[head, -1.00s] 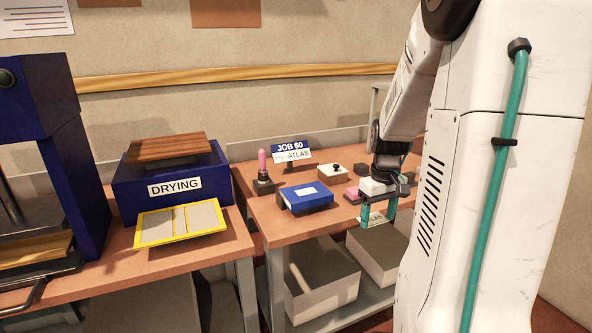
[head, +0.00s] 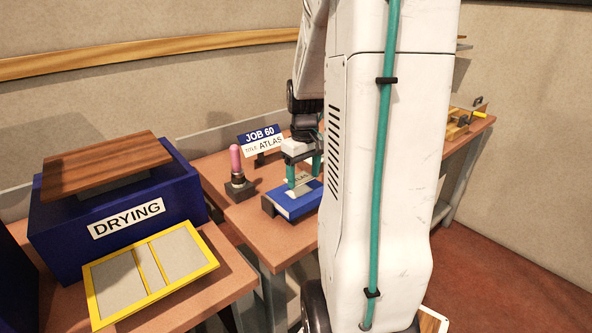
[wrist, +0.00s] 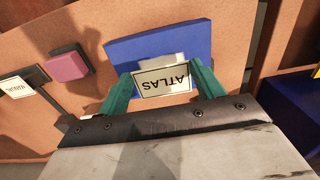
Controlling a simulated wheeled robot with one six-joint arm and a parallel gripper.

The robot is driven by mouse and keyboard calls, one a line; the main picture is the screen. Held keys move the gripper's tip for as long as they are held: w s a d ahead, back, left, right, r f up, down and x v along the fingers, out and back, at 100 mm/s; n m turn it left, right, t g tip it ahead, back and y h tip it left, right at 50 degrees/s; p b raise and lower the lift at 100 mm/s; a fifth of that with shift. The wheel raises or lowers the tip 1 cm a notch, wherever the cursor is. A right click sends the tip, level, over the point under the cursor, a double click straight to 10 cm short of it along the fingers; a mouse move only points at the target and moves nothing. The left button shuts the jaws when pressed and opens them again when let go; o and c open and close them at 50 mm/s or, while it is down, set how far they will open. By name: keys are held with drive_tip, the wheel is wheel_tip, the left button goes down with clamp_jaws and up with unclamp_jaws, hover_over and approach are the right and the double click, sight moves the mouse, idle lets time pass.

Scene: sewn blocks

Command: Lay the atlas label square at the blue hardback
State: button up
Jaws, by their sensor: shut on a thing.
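The atlas label (wrist: 160,82) is a small pale card with a dark border, reading ATLAS upside down in the wrist view. My gripper (wrist: 163,86) is shut on it, a teal finger at each end. The blue hardback (wrist: 122,49) lies flat on the bench behind the label in the wrist view. A pale patch (wrist: 176,58) shows on its cover, partly hidden by the label. In the head view, my gripper (head: 304,176) is over the blue hardback (head: 291,206). I cannot tell whether the label touches the cover. My arm hides the book's right side there.
The JOB 60 ATLAS sign (head: 261,140) and a pink-handled tool (head: 237,164) stand behind the book. A drying box (head: 122,214) and yellow-framed tray (head: 150,273) are left. The wrist view shows a pink block (wrist: 68,65) and another label (wrist: 15,87) left of the book.

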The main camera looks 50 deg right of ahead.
sight(304, 182)
drive_tip(key=shift+s, duration=0.15)
drive_tip(key=shift+f, duration=1.75)
drive_tip(key=shift+s+a+f, duration=0.1)
drive_tip(key=shift+f, duration=0.2)
drive_tip(key=o, duration=1.1)
drive_tip(key=shift+f, duration=0.1)
wheel_tip(304, 182, up, 8)
drive_tip(key=shift+r, duration=0.1)
